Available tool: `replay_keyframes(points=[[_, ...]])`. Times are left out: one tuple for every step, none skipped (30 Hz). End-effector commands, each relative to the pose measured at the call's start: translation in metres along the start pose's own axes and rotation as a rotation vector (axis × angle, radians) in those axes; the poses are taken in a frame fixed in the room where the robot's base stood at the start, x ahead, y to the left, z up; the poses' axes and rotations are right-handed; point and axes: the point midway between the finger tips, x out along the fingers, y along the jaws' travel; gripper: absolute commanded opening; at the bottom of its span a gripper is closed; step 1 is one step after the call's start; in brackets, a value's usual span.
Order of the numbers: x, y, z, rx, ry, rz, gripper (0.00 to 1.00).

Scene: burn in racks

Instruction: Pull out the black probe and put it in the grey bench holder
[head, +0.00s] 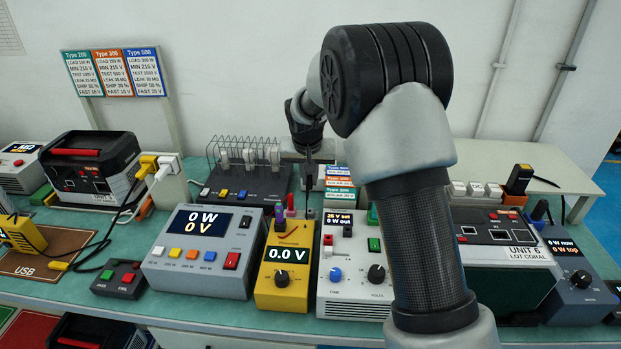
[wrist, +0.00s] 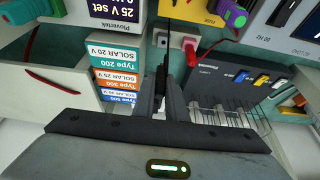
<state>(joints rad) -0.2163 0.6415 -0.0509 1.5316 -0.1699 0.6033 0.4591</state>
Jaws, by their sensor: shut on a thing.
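My gripper (head: 309,158) is above the bench behind the yellow meter (head: 284,275), its fingers pointing down. In the wrist view my gripper (wrist: 163,98) is shut on the black probe (wrist: 160,80), a thin dark piece between the fingertips. A thin black lead runs from it towards the yellow meter. A small grey block, which looks like the bench holder (wrist: 160,38), stands just beyond the fingertips, with a pink-red probe (wrist: 190,46) at its right part. I cannot tell whether the black probe touches the block.
A grey power supply (head: 350,280) stands right of the yellow meter, and a grey 0 W meter (head: 200,250) stands left. A wire rack (head: 245,180) stands behind them. Stacked Type labels (wrist: 115,75) are close left of my fingers in the wrist view.

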Motion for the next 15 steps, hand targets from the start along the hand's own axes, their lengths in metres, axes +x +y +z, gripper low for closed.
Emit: replay_keyframes(points=[[0.004,0.000,0.002,0.000,0.000,0.000,0.00],[0.005,0.000,0.002,0.000,0.000,0.000,0.00],[0.008,0.000,0.003,0.000,0.000,0.000,0.00],[0.010,0.000,0.004,0.000,0.000,0.000,0.00],[0.012,0.000,0.005,0.000,0.000,0.000,0.00],[0.015,0.000,0.006,0.000,0.000,0.000,0.00],[0.018,0.000,0.007,0.000,0.000,0.000,0.00],[0.020,0.000,0.009,0.000,0.000,0.000,0.00],[0.024,0.000,0.010,0.000,0.000,0.000,0.00],[0.027,0.000,0.011,-0.001,-0.001,0.000,0.00],[0.030,0.000,0.013,-0.001,-0.001,0.000,0.00],[0.033,0.000,0.014,-0.001,-0.001,0.000,0.00],[0.036,0.000,0.015,-0.001,-0.001,0.000,0.00],[0.039,0.000,0.016,-0.001,-0.001,0.000,0.00],[0.042,0.000,0.018,-0.001,-0.001,0.000,0.00]])
